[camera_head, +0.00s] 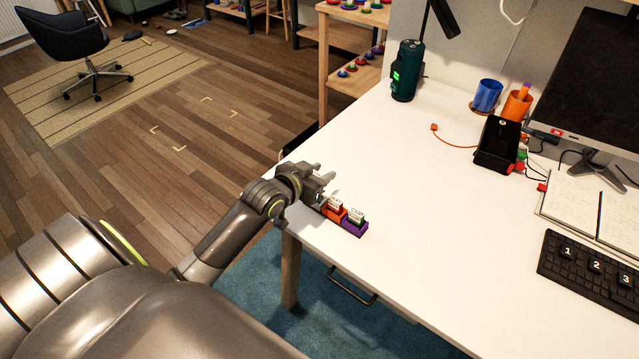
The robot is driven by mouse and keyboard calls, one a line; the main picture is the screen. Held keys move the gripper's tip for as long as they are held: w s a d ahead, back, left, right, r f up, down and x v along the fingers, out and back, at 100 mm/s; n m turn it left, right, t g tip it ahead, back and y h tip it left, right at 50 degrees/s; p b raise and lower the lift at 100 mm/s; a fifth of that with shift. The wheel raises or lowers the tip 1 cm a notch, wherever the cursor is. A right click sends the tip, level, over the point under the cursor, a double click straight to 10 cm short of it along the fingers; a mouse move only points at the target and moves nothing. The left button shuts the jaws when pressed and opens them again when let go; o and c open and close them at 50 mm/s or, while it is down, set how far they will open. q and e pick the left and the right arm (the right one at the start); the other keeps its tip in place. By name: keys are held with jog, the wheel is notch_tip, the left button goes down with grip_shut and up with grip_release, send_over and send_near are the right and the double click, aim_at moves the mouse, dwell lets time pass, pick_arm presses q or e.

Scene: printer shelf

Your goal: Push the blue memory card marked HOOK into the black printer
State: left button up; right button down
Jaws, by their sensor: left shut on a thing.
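My left gripper (322,186) is at the near left edge of the white desk, low over the far left end of a small row of coloured card slots. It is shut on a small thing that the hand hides. I cannot make out a blue card or the mark HOOK. Beside the gripper, an orange slot (336,214) and a purple slot (355,228) each hold a white-labelled card; the label over the purple one seems to read CUP. The black printer (497,145) seems to be the small slanted black device at the back right. My right gripper is out of view.
A dark green cylinder (406,72), a blue cup (487,95) and an orange cup (516,106) stand at the back. A monitor (598,90), open notebook (590,212) and black keyboard (594,268) are at the right. The desk's middle is clear, except for a thin red cable (455,143).

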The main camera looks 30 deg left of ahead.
pick_arm(q)
notch_tip(320, 180, up, 8)
jog(key=p, duration=0.4)
jog(key=shift+r+p, duration=0.25)
jog(key=shift+p, duration=0.15)
dwell(0.3)
jog(key=s+d+r+m+g+h, duration=0.1)
jog(key=s+d+r+m+h, duration=0.4)
jog(key=s+d, duration=0.7)
notch_tip(320, 180, up, 2)
jog(key=shift+s+d+r+g, duration=0.25)
jog(key=shift+s+d+g, duration=0.1)
jog(key=shift+d, duration=0.1)
jog(key=shift+a, duration=0.15)
